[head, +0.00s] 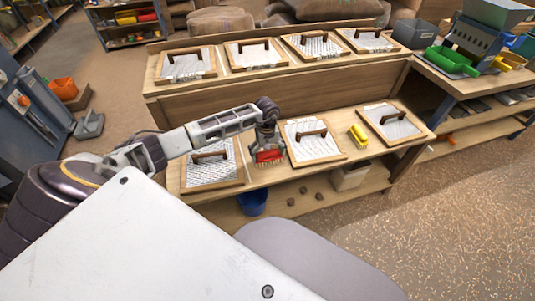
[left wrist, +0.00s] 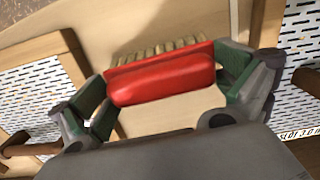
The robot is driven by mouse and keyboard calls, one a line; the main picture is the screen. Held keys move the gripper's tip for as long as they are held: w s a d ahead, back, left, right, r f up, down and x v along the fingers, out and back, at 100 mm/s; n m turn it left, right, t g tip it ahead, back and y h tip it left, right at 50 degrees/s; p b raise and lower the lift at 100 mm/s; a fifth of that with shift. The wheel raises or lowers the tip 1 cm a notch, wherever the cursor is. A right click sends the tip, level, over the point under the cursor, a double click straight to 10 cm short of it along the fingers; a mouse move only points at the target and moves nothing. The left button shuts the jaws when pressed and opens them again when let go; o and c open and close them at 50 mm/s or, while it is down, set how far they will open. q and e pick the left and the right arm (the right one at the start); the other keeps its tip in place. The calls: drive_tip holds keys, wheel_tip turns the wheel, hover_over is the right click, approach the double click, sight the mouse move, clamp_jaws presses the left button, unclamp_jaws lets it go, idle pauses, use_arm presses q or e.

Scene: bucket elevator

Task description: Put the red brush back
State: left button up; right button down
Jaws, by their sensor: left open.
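The red brush (head: 268,156) with pale bristles is on the front wooden bench, between two framed sieve screens. In the left wrist view the brush (left wrist: 163,77) lies between the fingers, its bristles pointing away from the camera. My left gripper (head: 267,148) is right above the brush. In the left wrist view its green-padded fingers (left wrist: 168,88) are open, one close to each end of the brush. I cannot tell whether the pads touch it. My right gripper is not in view.
A framed screen (head: 212,164) lies left of the brush and another (head: 312,140) right of it, each with a raised brown handle. A yellow brush-like object (head: 357,135) lies farther right. A blue bucket (head: 252,203) and a pale bin (head: 350,177) stand below the bench top.

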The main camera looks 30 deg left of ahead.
use_arm(q)
drive_tip(key=shift+r, duration=0.15)
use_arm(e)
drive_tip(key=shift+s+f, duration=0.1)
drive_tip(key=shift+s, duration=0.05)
use_arm(q)
drive_tip(key=shift+r, duration=0.3)
wheel_tip(320, 180, up, 11)
drive_tip(key=p, duration=0.1)
drive_tip(key=shift+w+a+r+p, duration=0.15)
drive_tip(key=shift+r+p, duration=0.05)
drive_tip(key=shift+p, duration=0.1)
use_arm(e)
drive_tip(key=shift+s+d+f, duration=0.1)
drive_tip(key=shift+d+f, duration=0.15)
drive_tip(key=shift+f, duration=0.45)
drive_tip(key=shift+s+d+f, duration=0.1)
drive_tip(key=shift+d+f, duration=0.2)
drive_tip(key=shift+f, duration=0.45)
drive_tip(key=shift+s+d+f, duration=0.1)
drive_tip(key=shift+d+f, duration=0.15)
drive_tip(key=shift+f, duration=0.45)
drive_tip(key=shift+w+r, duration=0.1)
